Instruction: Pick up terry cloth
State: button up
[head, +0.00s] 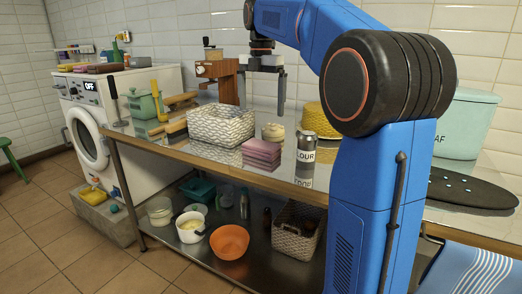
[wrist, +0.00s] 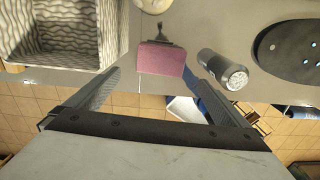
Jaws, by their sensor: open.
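The terry cloth (head: 262,153) is a folded pink-purple stack on the steel counter, close to its front edge. In the wrist view the cloth (wrist: 161,60) shows as a pink square, beyond and between my fingertips in the picture. My gripper (head: 263,104) is open and empty, with its fingers pointing down. It hangs above the counter in the head view, apart from the cloth. Both fingers also show in the wrist view (wrist: 153,72).
A patterned basket (head: 220,126) stands left of the cloth. A flour shaker (head: 305,150) stands close on its right. A small round beige item (head: 273,132) sits behind it, and a yellow woven container (head: 318,119) farther back. The counter's edge (head: 230,168) lies in front.

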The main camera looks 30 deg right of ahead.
aim_at(261, 144)
notch_tip(261, 144, down, 14)
jog(key=shift+s+f, duration=0.15)
dwell(0.6)
jog(key=shift+c, duration=0.6)
jog(key=c, duration=0.5)
